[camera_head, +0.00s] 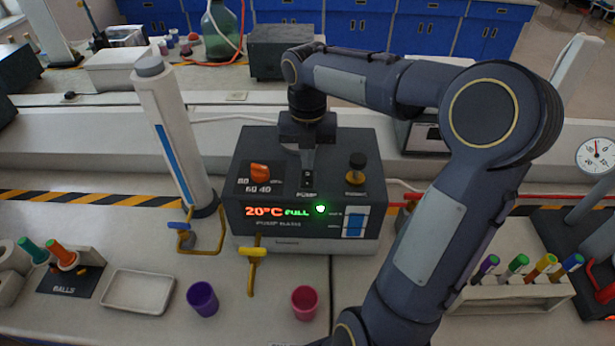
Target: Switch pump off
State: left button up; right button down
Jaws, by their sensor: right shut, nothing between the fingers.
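The pump bath (275,225) is a dark box with a light base in the middle of the bench. Its front shows a red "20°C", a green "FULL" and a lit green lamp (320,209). On its top are an orange knob (259,172) at the left, and a black and amber knob (356,168) at the right. My right gripper (307,186) is shut and points down at the middle of the top, over the label that seems to read "PUMP". The gripper hides the switch there, and I cannot tell its position or whether the fingers touch it. My left gripper is not in view.
A yellow tap (252,256) stands at the front. A purple cup (202,298) and a pink cup (305,301) stand before it. A white column (170,130) rises at the left. A tube rack (510,292) is at the right, a white tray (138,291) at the left.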

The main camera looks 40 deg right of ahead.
aim_at(308, 173)
jog(key=shift+f+b, duration=0.55)
jog(key=shift+f, duration=0.35)
dwell(0.8)
notch_tip(308, 173, up, 7)
jog(key=p, duration=0.7)
dwell(0.6)
jog(key=s+a+f+m+t+y+b, duration=0.1)
jog(key=s+a+m, duration=0.5)
jog(key=m, duration=0.9)
jog(key=s+a+f+m+t+y+b, duration=0.2)
jog(key=s+a+m, duration=0.5)
jog(key=s+m, duration=0.4)
jog(key=f+m+t, duration=0.1)
jog(key=m+t, duration=0.1)
jog(key=m, duration=0.1)
jog(key=shift+a+f+m+t+y, duration=0.15)
jog(key=shift+a+m+t+y, duration=0.15)
jog(key=shift+m+y, duration=0.1)
